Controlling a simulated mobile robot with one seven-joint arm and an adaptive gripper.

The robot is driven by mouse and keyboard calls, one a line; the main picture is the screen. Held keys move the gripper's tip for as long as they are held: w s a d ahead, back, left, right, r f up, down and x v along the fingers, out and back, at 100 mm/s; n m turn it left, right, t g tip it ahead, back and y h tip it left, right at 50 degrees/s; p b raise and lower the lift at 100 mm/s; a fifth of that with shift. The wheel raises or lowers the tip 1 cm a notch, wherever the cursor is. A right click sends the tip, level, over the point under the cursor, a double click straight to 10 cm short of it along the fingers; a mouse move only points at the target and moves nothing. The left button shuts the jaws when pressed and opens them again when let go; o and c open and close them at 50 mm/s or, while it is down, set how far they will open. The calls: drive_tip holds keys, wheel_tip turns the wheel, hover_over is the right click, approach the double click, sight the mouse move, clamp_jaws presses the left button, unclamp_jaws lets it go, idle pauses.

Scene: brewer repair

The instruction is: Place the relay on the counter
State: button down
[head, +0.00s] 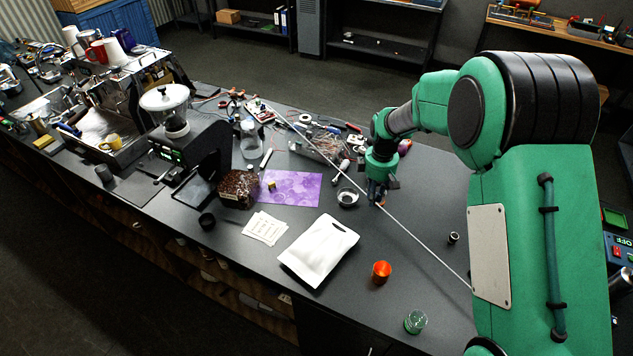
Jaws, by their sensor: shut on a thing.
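My gripper (378,196) points down over the dark counter (420,240), right of the steel bowl. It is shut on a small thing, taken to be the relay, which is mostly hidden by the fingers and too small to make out. The gripper is low, close to the counter surface; I cannot tell whether the held thing touches it.
A steel bowl (347,198) stands just left of the gripper. Cables and tools (315,140) clutter the back. A thin pale line crosses the counter.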

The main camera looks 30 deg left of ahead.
drive_tip(key=shift+r, duration=0.2)
wheel_tip(320, 180, up, 5)
drive_tip(key=p, duration=0.5)
drive_tip(key=shift+d+r, duration=0.2)
drive_tip(key=s+d+r+m+t+b, duration=0.1)
drive_tip(key=s+d+r+m+b, duration=0.4)
drive_tip(key=d+r, duration=0.55)
drive_tip(key=s+d+r+m+t+b, duration=0.2)
drive_tip(key=s+d+r+m, duration=0.2)
drive_tip(key=s+d+r, duration=0.55)
drive_tip(key=s+d+m+t+b, duration=0.1)
drive_tip(key=s+d+m+b, duration=0.2)
drive_tip(key=s+d, duration=0.5)
drive_tip(key=s+d+m+t+b, duration=0.1)
drive_tip(key=s+d+m+b, duration=0.3)
drive_tip(key=s+d, duration=0.4)
drive_tip(key=s+m, duration=0.1)
drive_tip(key=s, duration=0.6)
drive_tip(key=shift+s+f+m+t, duration=0.25)
drive_tip(key=shift+f+m+t, duration=0.05)
drive_tip(key=shift+f+m, duration=0.1)
